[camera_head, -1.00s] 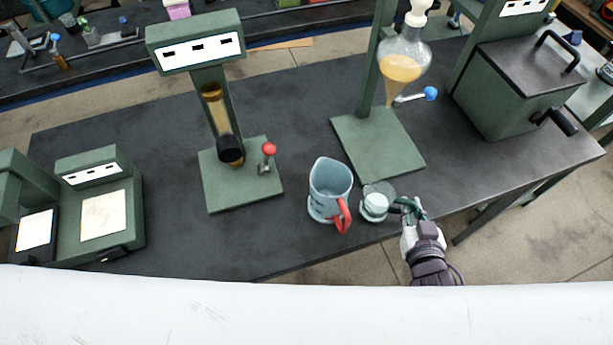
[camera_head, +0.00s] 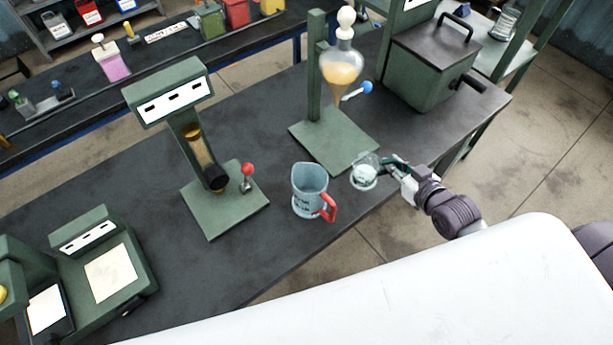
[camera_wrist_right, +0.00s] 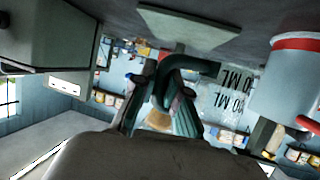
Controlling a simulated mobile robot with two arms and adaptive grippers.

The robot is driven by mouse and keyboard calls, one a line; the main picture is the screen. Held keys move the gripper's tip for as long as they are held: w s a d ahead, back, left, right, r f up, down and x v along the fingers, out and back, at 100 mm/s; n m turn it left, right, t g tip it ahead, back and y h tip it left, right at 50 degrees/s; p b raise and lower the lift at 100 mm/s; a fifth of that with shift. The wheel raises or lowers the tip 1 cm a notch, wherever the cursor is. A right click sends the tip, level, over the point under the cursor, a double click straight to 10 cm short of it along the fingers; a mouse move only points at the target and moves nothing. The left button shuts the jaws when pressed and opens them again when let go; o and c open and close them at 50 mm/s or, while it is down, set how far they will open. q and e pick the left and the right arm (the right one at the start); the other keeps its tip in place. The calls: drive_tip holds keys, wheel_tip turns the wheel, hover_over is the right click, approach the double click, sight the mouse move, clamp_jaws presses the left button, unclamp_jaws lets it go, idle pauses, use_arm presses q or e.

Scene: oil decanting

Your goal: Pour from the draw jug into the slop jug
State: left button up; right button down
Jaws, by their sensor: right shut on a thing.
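The draw jug (camera_head: 364,173), small and clear with a whitish bottom, is at the table's front edge. My right gripper (camera_head: 392,166) is shut on its dark green handle from the right. In the right wrist view the gripper (camera_wrist_right: 165,98) grips the handle, and the jug's clear wall (camera_wrist_right: 228,95) shows black ML marks. I cannot tell its tilt exactly, or any liquid in it. The slop jug (camera_head: 308,190), blue-grey with a red handle, stands upright on the table just left of it; it also shows in the right wrist view (camera_wrist_right: 285,85). My left gripper is out of view.
Behind the jugs stands a green stand (camera_head: 335,150) with a glass funnel (camera_head: 341,70) of amber liquid and a blue-knobbed tap. A green column stand (camera_head: 225,208) with a red-knobbed lever is left. A green lidded box (camera_head: 430,75) stands at the back right.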

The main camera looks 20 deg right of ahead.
sight(389, 159)
drive_tip(key=shift+r, duration=0.1)
drive_tip(key=shift+a+r, duration=0.15)
drive_tip(key=shift+a, duration=0.05)
drive_tip(key=shift+a+r+n+h+p, duration=0.35)
drive_tip(key=shift+a+r+n+p, duration=0.05)
drive_tip(key=shift+r+p, duration=0.2)
drive_tip(key=shift+a+r+n+h+p, duration=0.4)
drive_tip(key=shift+r+p, duration=0.1)
drive_tip(key=shift+r, duration=0.1)
drive_tip(key=shift+w+a+r+n, duration=0.1)
drive_tip(key=shift+a+r+n, duration=0.3)
drive_tip(key=shift+a+r, duration=0.2)
drive_tip(key=a+r, duration=0.1)
drive_tip(key=a+r+n+h, duration=0.1)
drive_tip(key=r, duration=0.1)
drive_tip(key=a+r+n+h+p, duration=0.1)
drive_tip(key=r, duration=0.1)
drive_tip(key=shift+w+a+r+h, duration=0.15)
drive_tip(key=shift+a+r+h, duration=0.1)
drive_tip(key=shift+a, duration=0.15)
drive_tip(key=shift+a+n, duration=0.2)
drive_tip(key=shift+n, duration=0.2)
drive_tip(key=shift+a+r+n+h, duration=0.3)
drive_tip(key=shift+r, duration=0.1)
drive_tip(key=shift+a+h, duration=0.1)
drive_tip(key=shift+h, duration=0.2)
drive_tip(key=shift+w+a+n, duration=0.1)
drive_tip(key=shift+a+n, duration=0.25)
drive_tip(key=shift+n, duration=0.25)
